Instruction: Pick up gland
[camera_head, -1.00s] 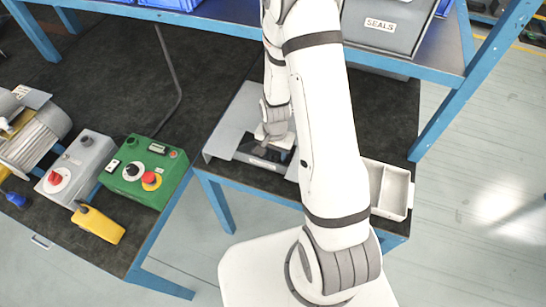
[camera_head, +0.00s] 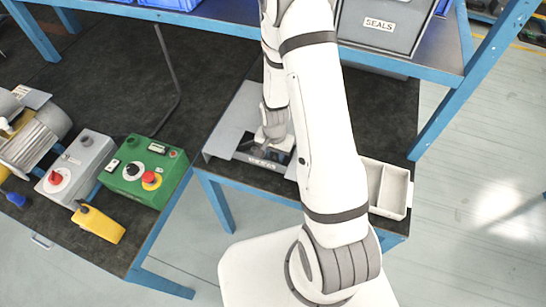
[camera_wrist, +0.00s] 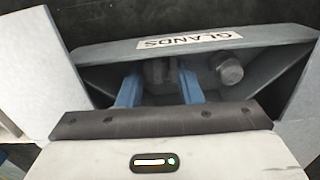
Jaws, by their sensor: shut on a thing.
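The grey bin labelled GLANDS (camera_wrist: 270,44) fills the wrist view. It also shows in the head view (camera_head: 226,140), partly hidden by my arm. In the wrist view, my gripper's (camera_wrist: 158,90) two blue fingers reach into the bin and are shut on a dark grey gland (camera_wrist: 158,70). The gland's lower part is hidden behind my gripper body. Another round grey gland (camera_wrist: 228,68) lies in the bin to the right of the fingers, apart from them. In the head view the fingertips and the held gland are too small to make out.
A pale two-compartment tray (camera_head: 393,191) sits right of my arm at the bench edge. A grey SEALS bin (camera_head: 385,25) stands on the shelf above. At left are a green control box (camera_head: 150,168), a grey box with a red knob (camera_head: 75,165) and a yellow pendant (camera_head: 98,224).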

